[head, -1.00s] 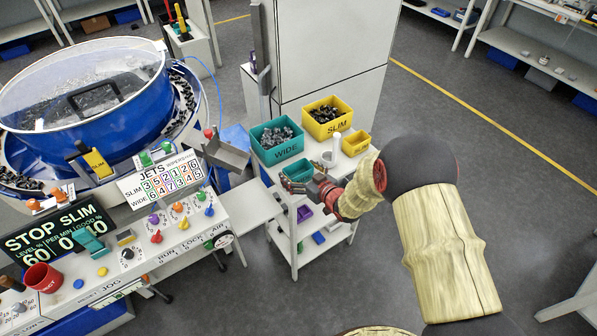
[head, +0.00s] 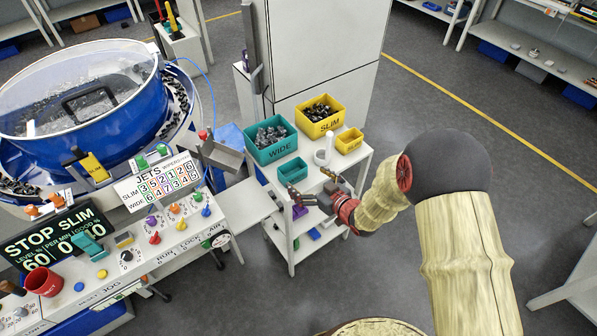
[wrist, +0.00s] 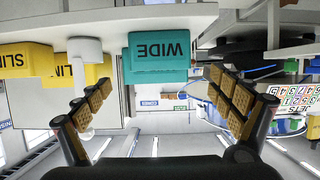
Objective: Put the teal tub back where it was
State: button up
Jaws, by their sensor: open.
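The small teal tub (head: 293,172) stands upright on the near left part of the white cart's top, in front of the large teal WIDE bin (head: 271,152). It looks empty. My gripper (head: 311,186) is just in front and to the right of the small tub, by the cart's near edge, open and apart from it. In the wrist view the fingers (wrist: 160,88) are spread with nothing between them.
A yellow SLIM bin (head: 320,117) and a small yellow tub (head: 349,140) stand behind on the cart (head: 318,177). The control panel (head: 170,215) lies left.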

jog(key=shift+v, duration=1.55)
jog(key=w+d+r+m+h, duration=0.1)
jog(key=w+d+r+h, duration=0.25)
jog(key=d+r, duration=0.4)
jog(key=s+d+r+m+g+h, duration=0.1)
jog(key=s+d+r+h, duration=0.15)
jog(key=r, duration=0.35)
jog(key=s+d+r+m+h, duration=0.2)
jog(key=s+d+r, duration=0.15)
jog(key=r, duration=0.25)
jog(key=s+r+m+g, duration=0.1)
jog(key=s+r, duration=0.3)
jog(key=s, duration=0.9)
jog(key=s+r+m+g, duration=0.1)
jog(key=s+r+g, duration=0.3)
jog(key=s, duration=0.9)
jog(key=shift+a+m, duration=0.2)
jog(key=shift+m, duration=0.2)
jog(key=shift+s+r, duration=0.1)
jog(key=shift+s, duration=0.05)
